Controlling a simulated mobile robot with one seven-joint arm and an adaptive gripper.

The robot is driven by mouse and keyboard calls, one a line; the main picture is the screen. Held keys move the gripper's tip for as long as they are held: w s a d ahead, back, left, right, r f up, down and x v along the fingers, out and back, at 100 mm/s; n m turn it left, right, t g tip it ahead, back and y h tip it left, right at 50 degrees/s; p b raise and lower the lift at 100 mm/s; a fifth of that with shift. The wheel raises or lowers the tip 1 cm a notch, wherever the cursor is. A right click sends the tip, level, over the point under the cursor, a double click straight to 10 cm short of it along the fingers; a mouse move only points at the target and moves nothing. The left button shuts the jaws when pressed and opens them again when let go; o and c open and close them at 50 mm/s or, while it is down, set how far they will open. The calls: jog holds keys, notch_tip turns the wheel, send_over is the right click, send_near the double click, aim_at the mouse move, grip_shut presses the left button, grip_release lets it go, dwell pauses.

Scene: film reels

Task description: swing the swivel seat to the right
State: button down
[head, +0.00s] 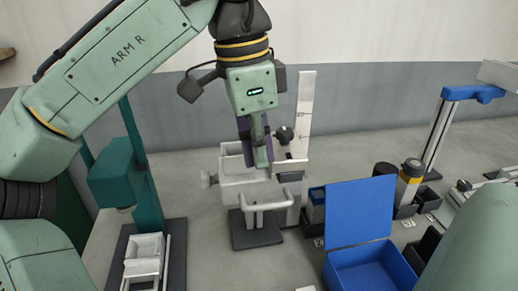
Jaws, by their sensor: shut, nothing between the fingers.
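A pale grey fixture (240,190) with a box-like body and a bar handle (266,205) at its front stands on a dark base plate (256,236) in the middle of the head view. I take it to be the swivel seat, but its turning joint cannot be made out. A tall pale upright (305,115) rises at its right, with a dark knob (284,135) beside it. My gripper (263,163) points down over the fixture, its fingers shut and empty. It hides part of the fixture, and I cannot tell whether it touches.
A teal stand (130,170) with white trays (145,247) is at the left. A blue box (368,270) with a raised lid (360,210) is at the front right. A yellow-and-black cylinder (409,182) and a post with a blue arm (472,93) stand farther right.

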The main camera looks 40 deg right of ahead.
jog(key=shift+s+f, duration=0.15)
jog(key=shift+f, duration=0.45)
jog(key=shift+s+d, duration=0.25)
jog(key=shift+d, duration=0.35)
jog(key=shift+s+d, duration=0.25)
jog(key=shift+d, duration=0.3)
jog(key=shift+w+a+r, duration=0.1)
jog(key=shift+w+a, duration=0.3)
jog(key=shift+a, duration=0.2)
jog(key=shift+w+a+r, duration=0.1)
jog(key=shift+w+a, duration=0.25)
jog(key=shift+a, duration=0.25)
notch_tip(320, 180, up, 6)
